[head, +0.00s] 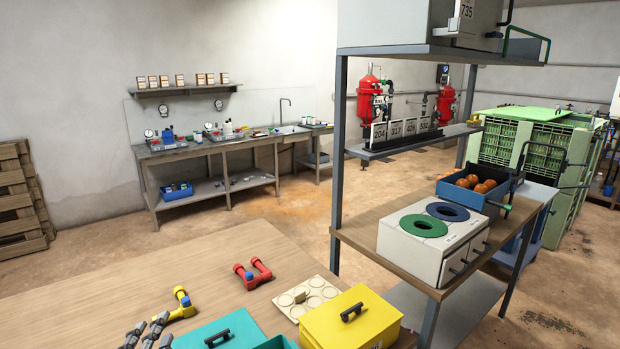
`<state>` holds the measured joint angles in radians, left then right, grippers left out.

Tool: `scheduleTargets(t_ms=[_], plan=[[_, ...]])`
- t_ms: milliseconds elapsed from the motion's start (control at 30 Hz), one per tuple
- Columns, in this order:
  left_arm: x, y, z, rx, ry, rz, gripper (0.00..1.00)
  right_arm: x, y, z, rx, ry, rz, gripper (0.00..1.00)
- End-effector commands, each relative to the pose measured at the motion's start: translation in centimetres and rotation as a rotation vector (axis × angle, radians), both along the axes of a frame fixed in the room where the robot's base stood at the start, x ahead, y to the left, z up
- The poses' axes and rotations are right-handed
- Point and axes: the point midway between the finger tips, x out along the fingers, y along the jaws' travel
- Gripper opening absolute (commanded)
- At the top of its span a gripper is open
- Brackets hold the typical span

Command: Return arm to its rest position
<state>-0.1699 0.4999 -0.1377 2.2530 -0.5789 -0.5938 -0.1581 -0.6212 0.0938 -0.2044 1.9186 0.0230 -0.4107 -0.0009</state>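My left gripper (148,332) shows at the bottom left edge of the head view, above the near wooden table (180,275). Its dark fingers are spread apart with nothing seen between them. Part of it is cut off by the frame's bottom edge. It is just left of a teal box (215,330) and below a yellow pipe fitting (180,304). My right gripper and its arm are not in view.
A red fitting (253,273), a cream board with round recesses (306,297) and a yellow lidded box (350,318) are on the near table. A shelf unit (340,170) stands right, holding a white two-hole box (428,240). The table's left part is clear.

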Motion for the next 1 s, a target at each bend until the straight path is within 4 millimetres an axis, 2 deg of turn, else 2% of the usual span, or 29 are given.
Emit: scheduleTargets(t_ms=[33, 100, 200, 300, 500, 833, 867, 1000], plan=[[-2.3, 1.0, -3.0, -0.113, 0.094, 0.084, 0.30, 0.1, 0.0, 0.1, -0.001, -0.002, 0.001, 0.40], [-5.6, 1.9, -7.1, -0.256, 0.229, 0.199, 0.30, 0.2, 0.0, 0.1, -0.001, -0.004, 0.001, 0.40], [-11.0, 2.0, -12.2, -0.434, 0.416, 0.344, 0.30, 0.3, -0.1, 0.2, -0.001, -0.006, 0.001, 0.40], [-15.8, 1.1, -15.7, -0.565, 0.569, 0.452, 0.30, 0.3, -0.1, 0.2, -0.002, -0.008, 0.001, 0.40], [-22.8, -1.2, -19.3, -0.726, 0.783, 0.587, 0.30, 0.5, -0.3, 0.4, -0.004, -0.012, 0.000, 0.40], [-31.5, -5.5, -21.3, -0.899, 1.051, 0.731, 0.30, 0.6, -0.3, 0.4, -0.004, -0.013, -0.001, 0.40], [-31.8, -5.7, -21.6, -0.908, 1.061, 0.735, 0.30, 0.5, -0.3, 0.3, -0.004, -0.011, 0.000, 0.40], [-30.1, -5.9, -23.9, -0.921, 1.008, 0.688, 0.30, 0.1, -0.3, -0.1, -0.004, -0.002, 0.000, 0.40]])
